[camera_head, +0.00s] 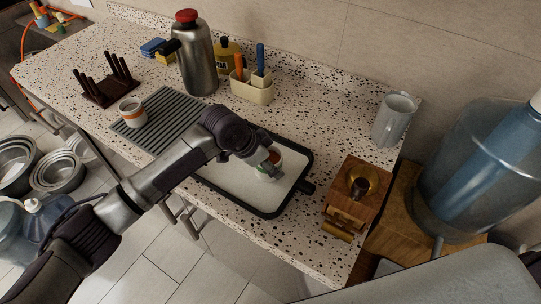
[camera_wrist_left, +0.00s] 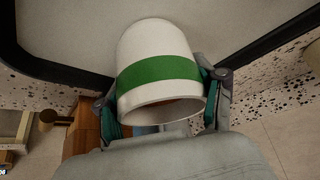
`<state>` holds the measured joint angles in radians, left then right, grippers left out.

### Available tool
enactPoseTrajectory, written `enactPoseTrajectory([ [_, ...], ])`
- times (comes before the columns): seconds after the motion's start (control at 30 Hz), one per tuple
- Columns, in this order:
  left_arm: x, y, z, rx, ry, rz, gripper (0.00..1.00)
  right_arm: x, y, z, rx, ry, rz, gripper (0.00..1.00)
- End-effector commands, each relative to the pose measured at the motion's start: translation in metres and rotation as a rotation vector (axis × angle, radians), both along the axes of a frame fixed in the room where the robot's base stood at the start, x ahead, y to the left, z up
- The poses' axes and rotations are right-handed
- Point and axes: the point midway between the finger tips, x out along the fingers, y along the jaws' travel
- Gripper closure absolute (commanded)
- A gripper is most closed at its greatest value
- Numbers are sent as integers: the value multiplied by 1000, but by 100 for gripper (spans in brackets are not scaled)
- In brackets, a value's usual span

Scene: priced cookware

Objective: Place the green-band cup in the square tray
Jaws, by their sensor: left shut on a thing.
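The green-band cup (camera_wrist_left: 158,66) is white with a green stripe, and in the left wrist view it fills the space between my fingers. My left gripper (camera_wrist_left: 160,100) is shut on it, one finger on each side. In the head view my left gripper (camera_head: 262,163) is over the right part of the square tray (camera_head: 228,189), which is white with a dark rim. The cup (camera_head: 268,174) is partly hidden behind the gripper there. It is at the tray's surface or just above it; I cannot tell if it touches. My right gripper is not seen.
A steel flask (camera_head: 196,62) and a utensil caddy (camera_head: 252,90) stand behind the tray. A wooden grinder (camera_head: 352,197) and a grey mug (camera_head: 394,120) are to the right.

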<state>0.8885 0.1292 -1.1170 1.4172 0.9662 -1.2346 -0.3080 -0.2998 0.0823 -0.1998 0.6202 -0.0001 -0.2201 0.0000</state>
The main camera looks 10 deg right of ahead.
Motion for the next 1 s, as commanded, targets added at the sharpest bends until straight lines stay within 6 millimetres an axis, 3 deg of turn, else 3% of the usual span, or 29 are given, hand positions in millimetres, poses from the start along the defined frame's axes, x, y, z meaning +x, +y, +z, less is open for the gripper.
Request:
enactPoseTrajectory([
  [0.23,0,0,-1,-2,0,0,98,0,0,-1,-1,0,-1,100],
  [0.27,0,0,-3,0,0,0,30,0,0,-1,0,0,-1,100],
  [0.4,0,0,-2,0,0,0,7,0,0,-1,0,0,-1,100],
  [0.77,0,0,1,-1,-1,0,6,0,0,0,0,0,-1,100],
  [1.0,-4,16,28,-2,-5,-1,6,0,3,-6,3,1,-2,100],
])
